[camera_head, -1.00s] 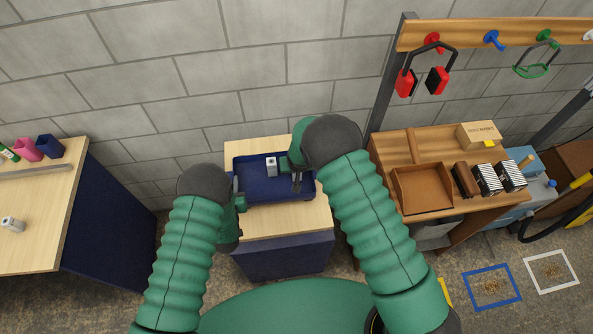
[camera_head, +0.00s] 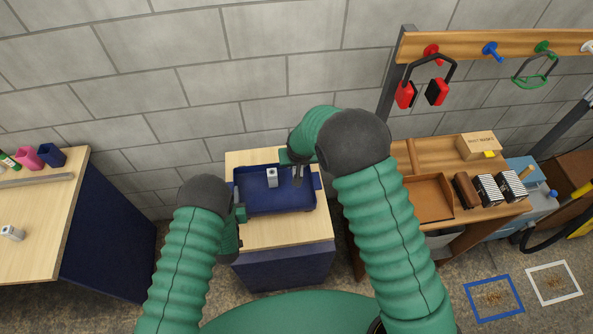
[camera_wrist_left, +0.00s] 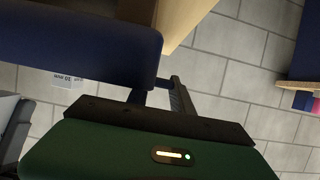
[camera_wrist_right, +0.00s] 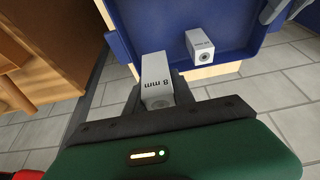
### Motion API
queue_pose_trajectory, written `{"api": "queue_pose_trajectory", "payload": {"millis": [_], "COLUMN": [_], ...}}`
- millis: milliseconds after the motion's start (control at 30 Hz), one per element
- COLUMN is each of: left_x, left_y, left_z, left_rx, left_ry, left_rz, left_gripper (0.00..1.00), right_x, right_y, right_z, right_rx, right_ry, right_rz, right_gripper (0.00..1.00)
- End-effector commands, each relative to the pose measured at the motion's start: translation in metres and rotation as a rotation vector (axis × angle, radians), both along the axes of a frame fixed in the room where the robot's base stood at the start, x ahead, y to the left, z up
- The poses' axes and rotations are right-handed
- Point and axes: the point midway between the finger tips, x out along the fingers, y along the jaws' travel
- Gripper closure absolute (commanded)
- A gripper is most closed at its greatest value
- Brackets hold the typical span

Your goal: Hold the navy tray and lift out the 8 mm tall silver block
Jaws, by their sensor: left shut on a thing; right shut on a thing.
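The navy tray (camera_head: 275,206) sits on the small wooden-topped stand. My left gripper (camera_head: 239,207) is shut on the tray's left side; in the left wrist view the tray wall (camera_wrist_left: 80,45) fills the upper left. My right gripper (camera_head: 298,177) is over the tray's right part. In the right wrist view it is shut on a silver block (camera_wrist_right: 157,80) marked "8 mm", which looks raised above the tray floor. A second silver block (camera_head: 272,178) stands in the tray, left of the right gripper; it also shows in the right wrist view (camera_wrist_right: 201,48).
A table (camera_head: 40,225) at the left bears another silver block (camera_head: 12,233) and coloured cups. At the right, a wooden bench (camera_head: 412,160) holds an open brown box (camera_head: 428,196) and striped boxes. A grey block wall stands close behind the stand.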

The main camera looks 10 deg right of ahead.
Motion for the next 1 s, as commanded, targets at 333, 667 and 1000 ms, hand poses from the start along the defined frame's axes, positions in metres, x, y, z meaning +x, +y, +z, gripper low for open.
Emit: {"api": "queue_pose_trajectory", "payload": {"millis": [333, 667, 1000], "left_x": [0.001, 0.0, -0.041], "left_y": [0.0, 0.0, 0.003], "left_z": [0.001, 0.0, 0.017], "left_rx": [-0.002, -0.001, 0.0], "left_ry": [-0.003, -0.001, 0.003], "left_rz": [0.001, 0.0, 0.0], "left_gripper": [0.63, 0.48, 0.48], "right_x": [0.0, 0.0, 0.0], "right_y": [0.0, 0.0, 0.0], "right_z": [0.004, 0.003, 0.003], "right_rx": [0.0, 0.0, 0.0], "right_ry": [-0.001, -0.001, -0.001], "right_rz": [0.0, 0.0, 0.0], "right_gripper": [1.0, 1.0, 1.0]}}
